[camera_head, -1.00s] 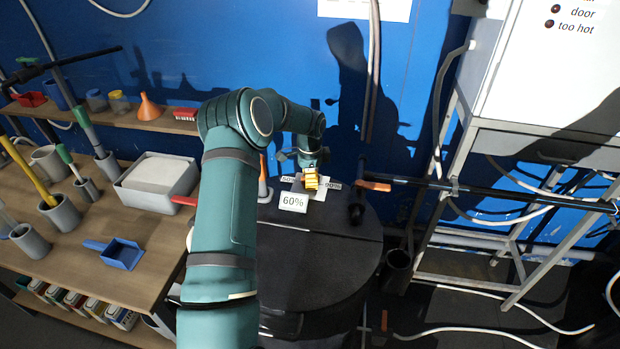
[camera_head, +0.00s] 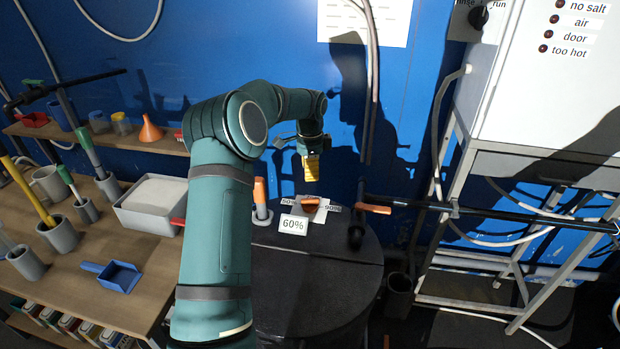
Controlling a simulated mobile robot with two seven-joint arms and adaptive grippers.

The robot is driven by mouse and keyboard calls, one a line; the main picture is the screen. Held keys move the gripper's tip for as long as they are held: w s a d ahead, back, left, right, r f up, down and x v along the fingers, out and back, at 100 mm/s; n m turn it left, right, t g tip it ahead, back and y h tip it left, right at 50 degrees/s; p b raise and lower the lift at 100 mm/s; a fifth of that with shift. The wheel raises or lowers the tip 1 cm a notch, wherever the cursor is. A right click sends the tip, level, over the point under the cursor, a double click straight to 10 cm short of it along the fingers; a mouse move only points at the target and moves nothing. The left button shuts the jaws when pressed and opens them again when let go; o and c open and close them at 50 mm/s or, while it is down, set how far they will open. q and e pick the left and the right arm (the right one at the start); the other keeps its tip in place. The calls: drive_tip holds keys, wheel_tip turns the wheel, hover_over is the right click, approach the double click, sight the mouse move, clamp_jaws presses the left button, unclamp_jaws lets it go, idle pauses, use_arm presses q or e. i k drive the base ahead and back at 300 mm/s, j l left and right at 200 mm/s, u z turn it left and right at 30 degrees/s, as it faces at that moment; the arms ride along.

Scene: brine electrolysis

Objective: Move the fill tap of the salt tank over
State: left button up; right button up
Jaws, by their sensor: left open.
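The black round salt tank (camera_head: 330,285) stands in the middle, below my left arm. On its lid is a small orange handle (camera_head: 311,203) among white labels; one label (camera_head: 293,224) reads 60%, and one at the right (camera_head: 333,208) seems to read 90%. Another orange handle (camera_head: 374,209) sits on the black pipe to the right, and an upright orange handle (camera_head: 260,191) stands at the left. I cannot tell for sure which is the fill tap. My left gripper (camera_head: 311,175), with yellow fingertips, is open and empty above the lid handle, apart from it. My right gripper is not in view.
A wooden bench (camera_head: 130,255) with a salt tray (camera_head: 150,222), a blue dustpan (camera_head: 120,277) and several grey pots is at the left. A metal frame (camera_head: 452,190) carries a white cabinet (camera_head: 550,90) at the right. The blue wall (camera_head: 240,50) is close behind.

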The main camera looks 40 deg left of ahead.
sight(359, 207)
drive_tip(key=k+l, duration=0.75)
drive_tip(key=l, duration=0.2)
